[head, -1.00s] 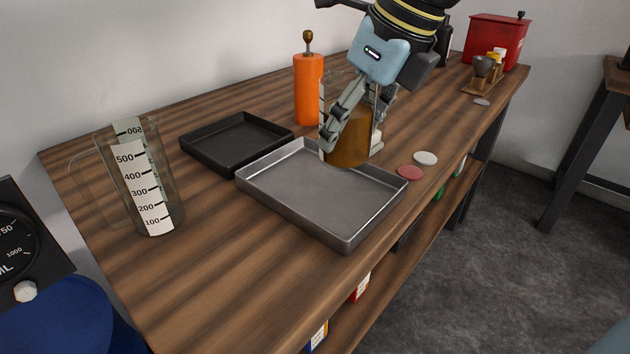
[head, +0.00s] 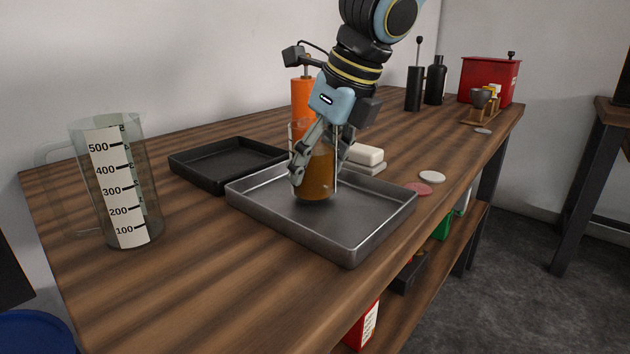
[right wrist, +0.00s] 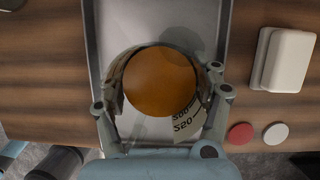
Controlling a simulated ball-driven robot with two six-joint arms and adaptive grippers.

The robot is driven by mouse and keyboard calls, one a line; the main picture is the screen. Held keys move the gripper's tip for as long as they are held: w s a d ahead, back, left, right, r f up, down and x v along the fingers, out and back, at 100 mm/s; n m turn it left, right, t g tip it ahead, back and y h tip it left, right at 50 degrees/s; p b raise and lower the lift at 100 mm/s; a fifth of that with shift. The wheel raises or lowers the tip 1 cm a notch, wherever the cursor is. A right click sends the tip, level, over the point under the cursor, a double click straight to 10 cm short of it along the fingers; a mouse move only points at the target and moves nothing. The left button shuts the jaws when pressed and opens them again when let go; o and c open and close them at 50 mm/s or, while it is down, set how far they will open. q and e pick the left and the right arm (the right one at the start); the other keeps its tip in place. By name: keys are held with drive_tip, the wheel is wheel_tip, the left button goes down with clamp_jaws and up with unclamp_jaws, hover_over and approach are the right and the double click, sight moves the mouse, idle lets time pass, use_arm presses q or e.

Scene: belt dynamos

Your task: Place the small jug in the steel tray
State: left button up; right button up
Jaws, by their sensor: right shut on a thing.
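The small jug (head: 316,176) is clear and part-filled with amber-brown liquid. My right gripper (head: 316,170) is shut on it, with a finger on each side. The jug is upright over the left-back part of the steel tray (head: 362,246), within its rim. I cannot tell whether its base touches the tray floor. In the right wrist view the jug (right wrist: 160,82) is seen from above between the fingers, with the tray (right wrist: 207,18) beneath it. My left gripper is not in view.
A large measuring jug (head: 122,190) stands at the left. A black tray (head: 222,176) sits behind the steel tray. An orange bottle (head: 302,95), white blocks (head: 366,156) and red and white discs (head: 425,188) are nearby. The bench front is clear.

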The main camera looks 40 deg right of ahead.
sight(329, 127)
drive_tip(key=shift+f, duration=0.55)
drive_tip(key=shift+r, duration=0.2)
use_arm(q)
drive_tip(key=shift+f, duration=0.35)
use_arm(e)
drive_tip(key=o, duration=1.8)
drive_tip(key=shift+f, duration=0.1)
drive_tip(key=shift+c, duration=0.2)
drive_tip(key=p+v, duration=0.4)
drive_tip(key=v, duration=0.1)
drive_tip(key=p+v, duration=0.5)
drive_tip(key=v, duration=0.1)
drive_tip(key=shift+w, duration=0.25)
drive_tip(key=shift+s+d+r+p, duration=0.1)
drive_tip(key=shift+s+r+p, duration=0.25)
drive_tip(key=shift+r+p, duration=0.3)
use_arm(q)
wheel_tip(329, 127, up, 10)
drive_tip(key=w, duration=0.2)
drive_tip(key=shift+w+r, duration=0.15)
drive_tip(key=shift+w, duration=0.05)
use_arm(e)
drive_tip(key=shift+f, duration=0.1)
